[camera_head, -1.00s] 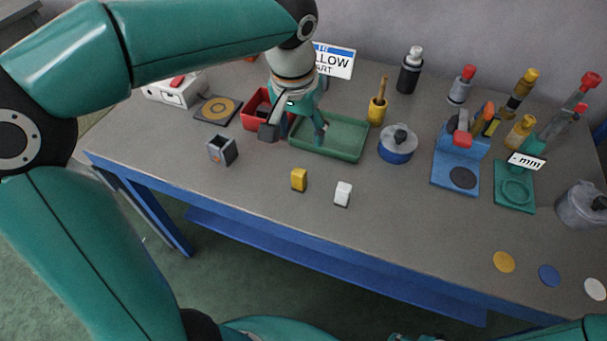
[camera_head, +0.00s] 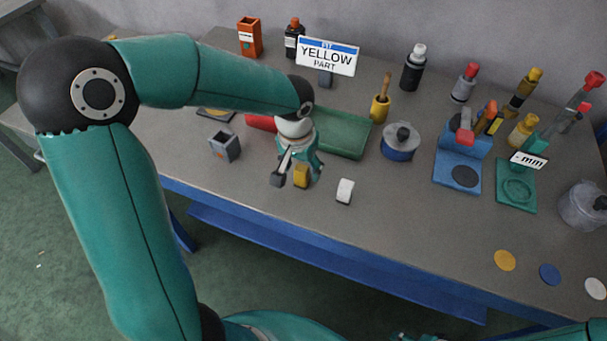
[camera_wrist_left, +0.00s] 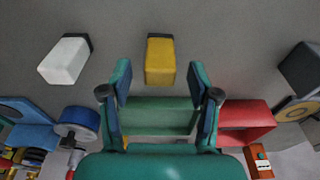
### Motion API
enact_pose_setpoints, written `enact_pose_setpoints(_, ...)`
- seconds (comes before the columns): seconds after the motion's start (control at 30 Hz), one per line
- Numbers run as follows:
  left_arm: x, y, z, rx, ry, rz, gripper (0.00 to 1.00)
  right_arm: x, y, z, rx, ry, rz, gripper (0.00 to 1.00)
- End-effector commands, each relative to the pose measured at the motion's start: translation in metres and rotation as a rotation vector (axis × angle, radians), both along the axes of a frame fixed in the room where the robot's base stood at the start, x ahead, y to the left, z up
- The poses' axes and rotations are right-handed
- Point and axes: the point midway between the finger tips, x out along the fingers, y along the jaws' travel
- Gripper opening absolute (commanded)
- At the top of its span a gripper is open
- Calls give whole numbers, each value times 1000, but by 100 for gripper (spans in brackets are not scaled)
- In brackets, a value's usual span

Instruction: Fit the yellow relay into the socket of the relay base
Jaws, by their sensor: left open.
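The yellow relay (camera_head: 301,176) stands on the grey table, partly hidden by my left gripper (camera_head: 296,181) in the head view. In the left wrist view the relay (camera_wrist_left: 160,62) lies ahead of and between the two open fingertips (camera_wrist_left: 158,82), and nothing is gripped. The relay base is a grey block with an open socket (camera_head: 222,143), left of the gripper on the table. A white relay-like block (camera_head: 345,191) stands to the right of the yellow one.
A green tray (camera_head: 350,152) and a red bin (camera_head: 262,122) lie behind the gripper. A sign reading "FIT YELLOW PART" (camera_head: 327,56) stands at the back. A blue pot (camera_head: 399,150) and a blue stand (camera_head: 458,175) are to the right.

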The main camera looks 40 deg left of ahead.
Motion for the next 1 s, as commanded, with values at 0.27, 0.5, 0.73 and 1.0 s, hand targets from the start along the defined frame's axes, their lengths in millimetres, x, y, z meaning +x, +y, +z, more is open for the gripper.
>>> enact_pose_setpoints(0.27, 2, 0, -14, -1, -1, 1, 61, 0, 0, 0, 0, 0, 0, 61)
enact_pose_setpoints(0.5, 2, 0, -14, -1, -1, 1, 38, 0, 0, 0, 0, 0, 0, 61)
enact_pose_setpoints(0.73, 2, 0, -14, -1, -1, 0, 0, 0, 0, 0, 0, 0, 0, 61)
enact_pose_setpoints(1.0, 2, 0, -13, -1, -2, 0, 0, 0, 0, 0, 0, 0, 0, 61)
